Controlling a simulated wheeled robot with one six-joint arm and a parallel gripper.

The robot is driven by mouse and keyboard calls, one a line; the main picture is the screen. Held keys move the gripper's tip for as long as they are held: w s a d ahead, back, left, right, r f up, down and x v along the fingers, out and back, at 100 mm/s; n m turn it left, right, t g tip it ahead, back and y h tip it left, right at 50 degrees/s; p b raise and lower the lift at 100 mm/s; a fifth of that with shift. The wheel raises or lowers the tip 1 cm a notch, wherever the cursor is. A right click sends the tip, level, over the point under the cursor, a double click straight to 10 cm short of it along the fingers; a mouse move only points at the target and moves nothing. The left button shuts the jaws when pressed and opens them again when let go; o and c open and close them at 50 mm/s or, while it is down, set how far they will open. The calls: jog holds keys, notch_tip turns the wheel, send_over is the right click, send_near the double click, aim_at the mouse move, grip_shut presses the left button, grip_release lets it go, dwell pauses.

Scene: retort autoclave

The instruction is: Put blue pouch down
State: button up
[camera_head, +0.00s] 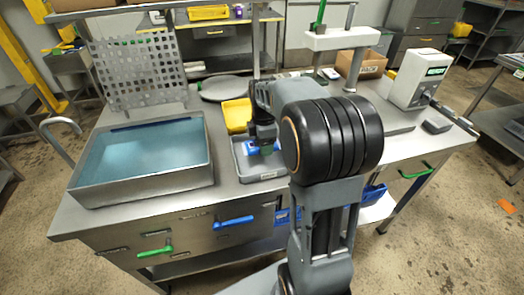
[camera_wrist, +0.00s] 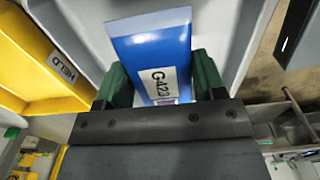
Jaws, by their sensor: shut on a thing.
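A blue pouch (camera_wrist: 150,45) with a white label reading G-423 is between the green fingers of my gripper (camera_wrist: 163,85) in the wrist view. My gripper is shut on it. In the head view the blue pouch (camera_head: 262,148) shows as a small blue patch at the tip of my gripper (camera_head: 263,140), low over a grey tray (camera_head: 262,172). Whether the pouch touches the tray floor I cannot tell. My arm hides part of the tray's right side.
A yellow bin (camera_head: 236,115) stands just behind the tray; its label reads HELD in the wrist view (camera_wrist: 62,68). A water-filled metal basin (camera_head: 145,160) is at left, with a perforated plate (camera_head: 138,70) behind it. A scale-like device (camera_head: 418,78) stands at right.

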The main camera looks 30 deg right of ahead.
jog(key=shift+w+a+f, duration=0.1)
jog(key=shift+f, duration=0.8)
jog(key=shift+w+a+f, duration=0.1)
jog(key=shift+f, duration=0.8)
jog(key=shift+f, duration=0.15)
jog(key=o, duration=1)
jog(key=shift+o, duration=0.2)
notch_tip(320, 180, up, 11)
jog(key=shift+f+p, duration=0.1)
jog(key=shift+p, duration=0.4)
jog(key=shift+r, duration=0.35)
jog(key=shift+s+a+r, duration=0.1)
jog(key=shift+s+r, duration=0.05)
jog(key=shift+r, duration=0.1)
jog(key=s+a+f+m+t, duration=0.1)
jog(key=s+a+f+m, duration=0.2)
jog(key=s+m, duration=0.5)
jog(key=s+a+f+m+t, duration=0.2)
jog(key=s+a+f+m, duration=0.1)
jog(key=s+a+m, duration=0.3)
jog(key=shift+s+a+m, duration=0.2)
jog(key=shift+s+m, duration=0.65)
jog(key=shift+m, duration=0.05)
